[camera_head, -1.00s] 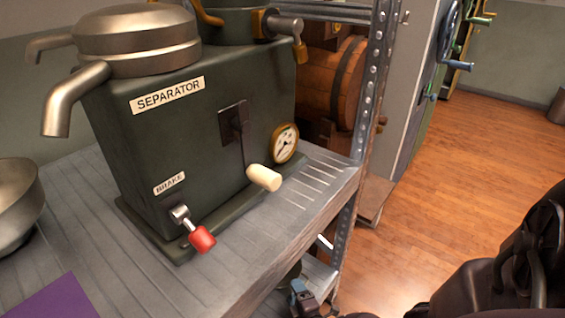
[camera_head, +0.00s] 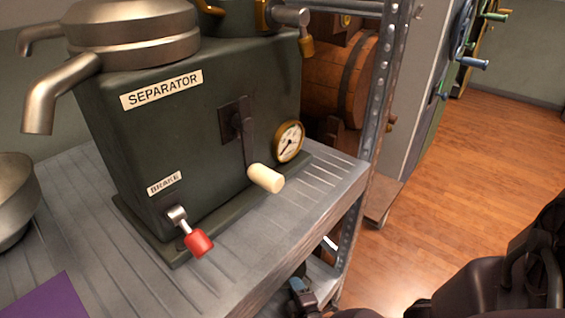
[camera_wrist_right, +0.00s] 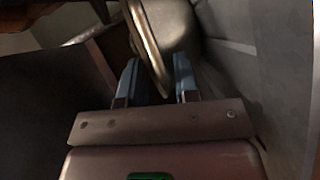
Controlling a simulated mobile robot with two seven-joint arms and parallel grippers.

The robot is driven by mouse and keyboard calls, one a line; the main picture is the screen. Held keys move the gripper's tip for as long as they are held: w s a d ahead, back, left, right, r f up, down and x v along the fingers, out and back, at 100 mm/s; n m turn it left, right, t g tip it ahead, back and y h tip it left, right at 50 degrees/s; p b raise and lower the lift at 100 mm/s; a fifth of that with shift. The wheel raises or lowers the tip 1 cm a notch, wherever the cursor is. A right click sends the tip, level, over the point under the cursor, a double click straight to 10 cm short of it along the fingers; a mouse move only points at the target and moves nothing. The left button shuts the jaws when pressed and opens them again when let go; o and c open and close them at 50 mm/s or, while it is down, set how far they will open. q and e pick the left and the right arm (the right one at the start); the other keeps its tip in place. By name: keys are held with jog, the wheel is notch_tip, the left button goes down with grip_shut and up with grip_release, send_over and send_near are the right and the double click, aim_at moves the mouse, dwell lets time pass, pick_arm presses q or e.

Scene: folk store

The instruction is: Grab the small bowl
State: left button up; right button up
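A metallic bowl (camera_wrist_right: 165,25) shows in the right wrist view, tilted on its side in that picture. Its rim reaches down between the two blue fingers of my right gripper (camera_wrist_right: 157,82). The fingers stand apart on either side of the rim, and I see no clear grip on it. In the head view my right gripper (camera_head: 302,290) is at the lower shelf, below the top shelf's front edge, and partly cut off by the frame. The bowl by it is hidden there. My left gripper is not in view.
A green separator machine (camera_head: 140,130) with a red-knobbed brake lever (camera_head: 199,243) stands on the grey top shelf (camera_head: 240,265). A larger metal bowl (camera_head: 15,195) is at the left edge. A metal upright (camera_head: 385,100) bounds the shelf.

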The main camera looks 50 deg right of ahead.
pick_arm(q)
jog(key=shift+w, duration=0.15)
pick_arm(e)
grip_shut()
jog(key=shift+r+p, duration=0.35)
jog(key=shift+r, duration=0.05)
jog(key=r+p, duration=0.2)
jog(key=r, duration=0.1)
jog(key=r+p, duration=0.2)
jog(key=r, duration=0.1)
jog(key=w+r+p, duration=0.1)
jog(key=r+p, duration=0.1)
jog(key=r, duration=0.2)
pick_arm(q)
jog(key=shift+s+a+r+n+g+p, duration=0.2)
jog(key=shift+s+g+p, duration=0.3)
jog(key=shift+p, duration=0.6)
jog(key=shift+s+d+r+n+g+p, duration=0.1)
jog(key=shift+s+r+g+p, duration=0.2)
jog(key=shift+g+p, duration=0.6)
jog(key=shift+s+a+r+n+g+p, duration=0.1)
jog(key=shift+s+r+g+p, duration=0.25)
jog(key=shift+p, duration=0.95)
pick_arm(e)
notch_tip(320, 180, up, 9)
jog(key=shift+s, duration=0.45)
